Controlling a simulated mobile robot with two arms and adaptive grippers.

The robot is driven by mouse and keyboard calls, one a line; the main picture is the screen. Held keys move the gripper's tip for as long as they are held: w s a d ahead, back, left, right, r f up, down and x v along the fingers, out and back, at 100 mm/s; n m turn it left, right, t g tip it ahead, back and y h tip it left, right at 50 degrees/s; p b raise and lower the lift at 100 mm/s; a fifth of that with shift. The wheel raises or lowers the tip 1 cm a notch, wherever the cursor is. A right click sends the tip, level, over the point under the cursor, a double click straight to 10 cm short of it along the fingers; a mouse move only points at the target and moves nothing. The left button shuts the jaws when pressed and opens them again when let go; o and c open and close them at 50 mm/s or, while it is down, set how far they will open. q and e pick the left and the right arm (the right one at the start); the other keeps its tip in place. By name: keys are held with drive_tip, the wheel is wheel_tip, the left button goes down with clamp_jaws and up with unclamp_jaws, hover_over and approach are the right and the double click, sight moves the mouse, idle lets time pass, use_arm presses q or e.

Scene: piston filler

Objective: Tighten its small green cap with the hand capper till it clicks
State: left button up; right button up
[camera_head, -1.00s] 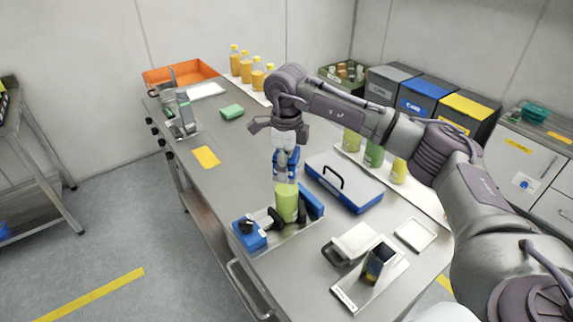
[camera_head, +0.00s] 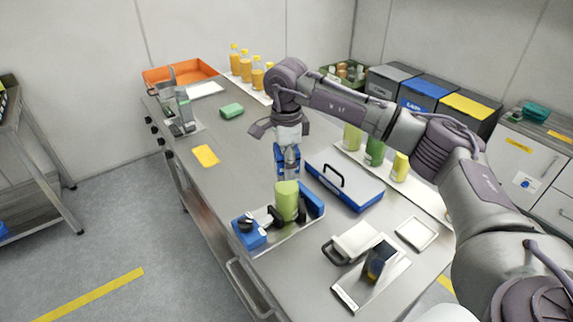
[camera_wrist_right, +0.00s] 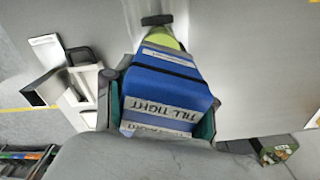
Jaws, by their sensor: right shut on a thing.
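My right gripper (camera_head: 289,140) points down over the table, shut on the blue hand capper (camera_head: 281,160). In the right wrist view the capper (camera_wrist_right: 168,82) fills the space between the fingers, with "TILL TIGHT" lettering on its near end. A green bottle (camera_head: 287,201) stands upright in a blue and black clamping holder (camera_head: 250,233), just below the capper in the head view. The bottle's yellow-green body (camera_wrist_right: 163,38) also shows past the capper in the wrist view. I cannot make out the small green cap or whether the capper touches it. My left gripper is out of view.
A blue-and-grey case (camera_head: 345,182) lies right of the bottle. Green containers stand on a tray behind it. A metal stand (camera_head: 372,275) and white tray (camera_head: 417,233) are at front right. A yellow card (camera_head: 205,156) and green sponge (camera_head: 231,111) lie left.

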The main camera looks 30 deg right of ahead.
drive_tip(key=n, duration=0.5)
drive_tip(key=shift+b, duration=0.35)
drive_tip(key=n, duration=0.4)
drive_tip(key=shift+f+b, duration=0.15)
drive_tip(key=shift+b, duration=0.15)
drive_tip(key=m, duration=0.2)
drive_tip(key=shift+m, duration=0.3)
drive_tip(key=m, duration=0.3)
drive_tip(key=shift+m, duration=0.3)
drive_tip(key=shift+r+p, duration=2.2)
drive_tip(key=shift+r, duration=0.85)
